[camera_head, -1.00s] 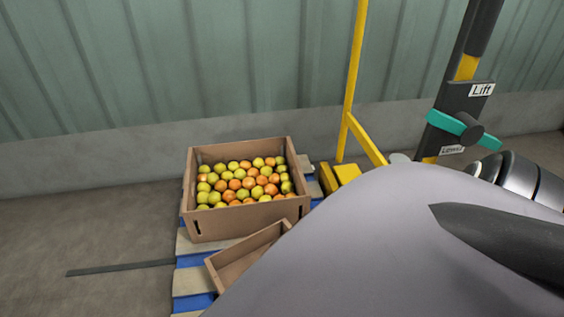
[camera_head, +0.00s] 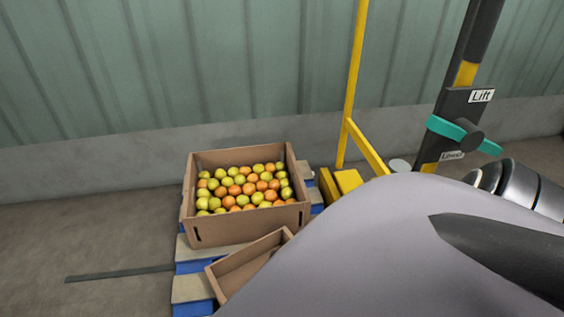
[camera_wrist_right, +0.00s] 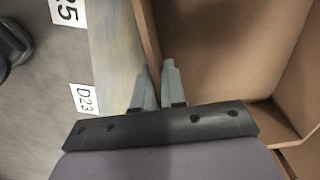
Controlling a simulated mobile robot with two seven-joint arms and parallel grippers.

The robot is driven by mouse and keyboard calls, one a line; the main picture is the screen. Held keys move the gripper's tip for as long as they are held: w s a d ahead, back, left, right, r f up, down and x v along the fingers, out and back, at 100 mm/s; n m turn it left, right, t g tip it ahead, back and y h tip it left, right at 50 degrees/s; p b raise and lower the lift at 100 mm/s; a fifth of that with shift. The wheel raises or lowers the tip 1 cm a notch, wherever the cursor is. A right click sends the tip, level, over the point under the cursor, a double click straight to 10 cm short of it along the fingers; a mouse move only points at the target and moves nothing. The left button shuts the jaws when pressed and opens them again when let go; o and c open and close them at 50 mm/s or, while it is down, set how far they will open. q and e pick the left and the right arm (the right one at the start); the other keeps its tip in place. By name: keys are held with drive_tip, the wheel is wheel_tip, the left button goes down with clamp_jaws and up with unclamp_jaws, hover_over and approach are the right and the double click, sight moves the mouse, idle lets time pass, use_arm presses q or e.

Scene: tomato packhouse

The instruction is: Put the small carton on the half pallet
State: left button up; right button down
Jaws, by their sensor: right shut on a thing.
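The small carton (camera_head: 243,262) is brown, open-topped and empty where it shows. In the head view it appears over the near part of the half pallet (camera_head: 191,289), which has blue blocks and pale wood slats. My right arm hides its right part, and I cannot tell whether it rests on the slats. In the right wrist view the carton (camera_wrist_right: 220,50) fills the right side, and my right gripper (camera_wrist_right: 158,75) is shut on its wall, one finger on each side. My left gripper is in neither view.
A larger brown carton (camera_head: 245,224) full of orange and yellow-green tomatoes stands on the far part of the pallet. Behind the pallet are a yellow frame (camera_head: 352,110) and a dark post with a "Lift" label (camera_head: 481,95). Bare floor (camera_head: 80,235) lies to the left.

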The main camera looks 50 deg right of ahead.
drive_tip(key=c, duration=1.1)
unclamp_jaws()
drive_tip(key=shift+r, duration=0.15)
wheel_tip(320, 180, up, 6)
drive_tip(key=p, duration=0.3)
drive_tip(key=shift+p, duration=0.35)
drive_tip(key=shift+r, duration=0.4)
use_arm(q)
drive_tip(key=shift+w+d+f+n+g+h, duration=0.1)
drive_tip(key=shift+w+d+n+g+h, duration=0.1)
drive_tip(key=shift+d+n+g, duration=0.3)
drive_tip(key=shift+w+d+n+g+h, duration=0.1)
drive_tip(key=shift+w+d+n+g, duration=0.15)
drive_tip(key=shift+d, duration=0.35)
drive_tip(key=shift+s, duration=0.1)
